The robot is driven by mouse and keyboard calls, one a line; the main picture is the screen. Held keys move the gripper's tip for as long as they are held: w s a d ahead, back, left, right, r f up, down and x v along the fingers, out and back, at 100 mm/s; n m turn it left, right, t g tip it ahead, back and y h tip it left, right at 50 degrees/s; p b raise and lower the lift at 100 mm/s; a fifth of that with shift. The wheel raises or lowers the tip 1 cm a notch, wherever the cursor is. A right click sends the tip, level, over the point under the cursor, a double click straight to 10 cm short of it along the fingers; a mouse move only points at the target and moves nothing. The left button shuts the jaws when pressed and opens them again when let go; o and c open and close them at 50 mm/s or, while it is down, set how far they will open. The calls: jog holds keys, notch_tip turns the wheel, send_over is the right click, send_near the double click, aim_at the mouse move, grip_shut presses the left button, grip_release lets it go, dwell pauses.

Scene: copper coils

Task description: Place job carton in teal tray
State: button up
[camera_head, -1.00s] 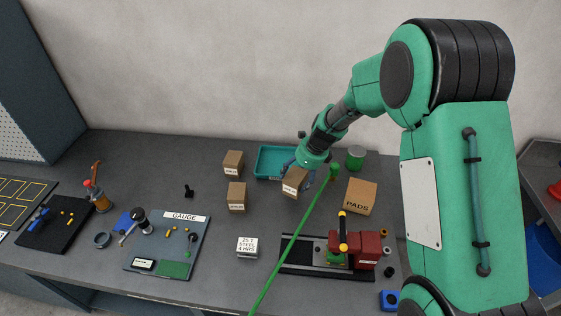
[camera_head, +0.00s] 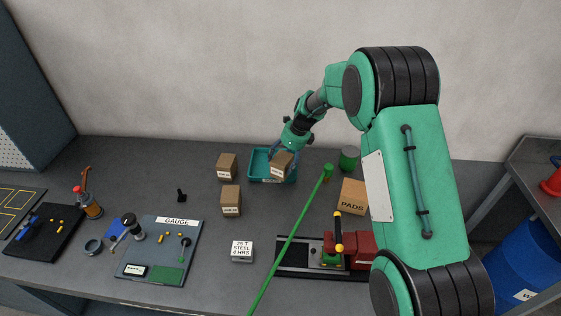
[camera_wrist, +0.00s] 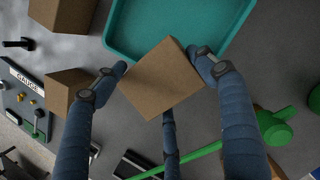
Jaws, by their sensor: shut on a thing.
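My gripper (camera_head: 283,150) is shut on a brown job carton (camera_head: 281,164), which has a white label on its front. In the wrist view the carton (camera_wrist: 161,80) sits tilted between the blue fingers of my gripper (camera_wrist: 165,78). The teal tray (camera_head: 254,164) is at the back of the bench. In the head view the carton overlaps the tray's right part. In the wrist view the carton covers part of the near rim of the tray (camera_wrist: 125,45). I cannot tell the carton's exact height over the tray.
Two similar cartons (camera_head: 227,165) (camera_head: 231,200) stand left of the tray. A green rod (camera_head: 295,230) slants up near the gripper, with a green can (camera_head: 349,158) and a PADS box (camera_head: 353,196) to the right.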

aim_at(281, 151)
jog(key=shift+w+a+f, duration=0.1)
jog(key=shift+w+a, duration=0.15)
jog(key=shift+w, duration=0.45)
jog(key=shift+w+a, duration=0.2)
jog(key=shift+w, duration=0.55)
jog(key=shift+w+a+f, duration=0.1)
jog(key=shift+w+a, duration=0.15)
jog(key=shift+w, duration=0.45)
jog(key=shift+b, duration=0.3)
jog(key=shift+f+b, duration=0.5)
jog(key=shift+f, duration=1.2)
jog(key=o, duration=1.9)
jog(key=shift+f, duration=0.1)
jog(key=p+v, duration=0.2)
jog(key=v, duration=0.9)
jog(key=shift+s+r, duration=0.15)
jog(key=shift+r, duration=0.1)
jog(key=shift+d+r+p, duration=0.15)
jog(key=shift+r+p, duration=0.15)
